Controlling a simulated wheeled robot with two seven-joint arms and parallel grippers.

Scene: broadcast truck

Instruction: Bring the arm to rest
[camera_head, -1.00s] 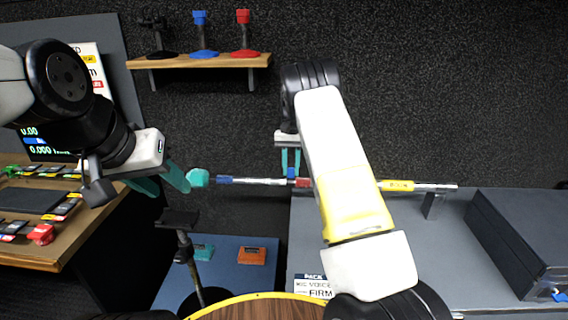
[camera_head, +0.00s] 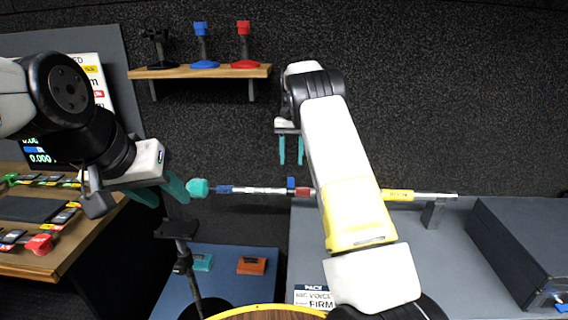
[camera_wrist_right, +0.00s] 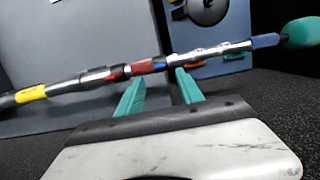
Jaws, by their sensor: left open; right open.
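My right gripper (camera_head: 291,150) is open and empty in the head view, its two teal fingers pointing down above a long pole (camera_head: 262,190). In the right wrist view the open fingers (camera_wrist_right: 161,88) point toward the same pole (camera_wrist_right: 95,80), which runs across beyond them; nothing shows between them. The pole has blue, red and yellow bands and a teal foam tip (camera_head: 198,188) at its left end. My left gripper (camera_head: 162,192) is open at the left, its fingers close to the foam tip; I cannot tell whether they touch it.
A grey cabinet top (camera_head: 330,235) and a dark box (camera_head: 520,250) stand at right. A wooden shelf (camera_head: 200,72) holds black, blue and red stands. A desk (camera_head: 60,245) with a screen is at left. A dark stand (camera_head: 182,250) rises near the left gripper.

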